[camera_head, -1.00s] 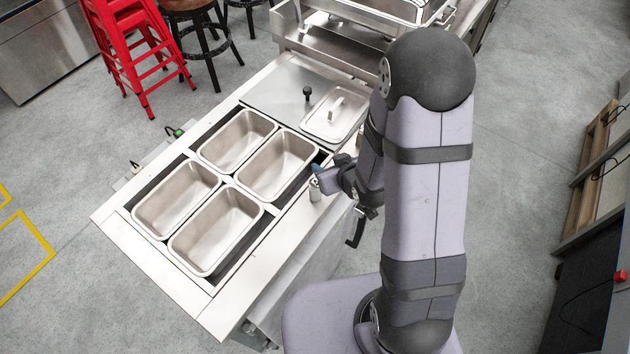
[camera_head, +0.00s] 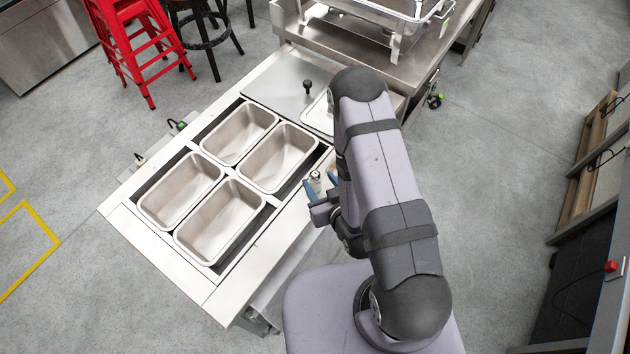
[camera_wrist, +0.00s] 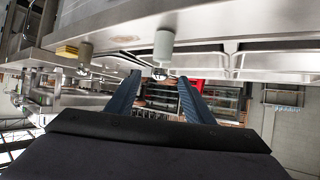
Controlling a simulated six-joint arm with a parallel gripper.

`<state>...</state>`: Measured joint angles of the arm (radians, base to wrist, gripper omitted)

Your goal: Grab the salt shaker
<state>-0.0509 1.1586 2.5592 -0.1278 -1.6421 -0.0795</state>
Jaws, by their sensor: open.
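The salt shaker is a small pale cylinder with a metallic top. In the head view it (camera_head: 316,176) stands on the pale right edge strip of the counter, partly hidden by my gripper. In the wrist view, which is upside down, it (camera_wrist: 163,46) hangs from the counter surface with its cap pointing down. My gripper (camera_head: 320,184) is open, with blue fingers on either side of the shaker in the head view. In the wrist view the cap lies in line with the gap between my fingertips (camera_wrist: 159,77). I see no clear contact.
A second, greyer cylinder (camera_wrist: 85,52) and a yellow block (camera_wrist: 67,51) are on the counter in the wrist view. Several steel pans (camera_head: 240,133) sit in the counter left of the shaker.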

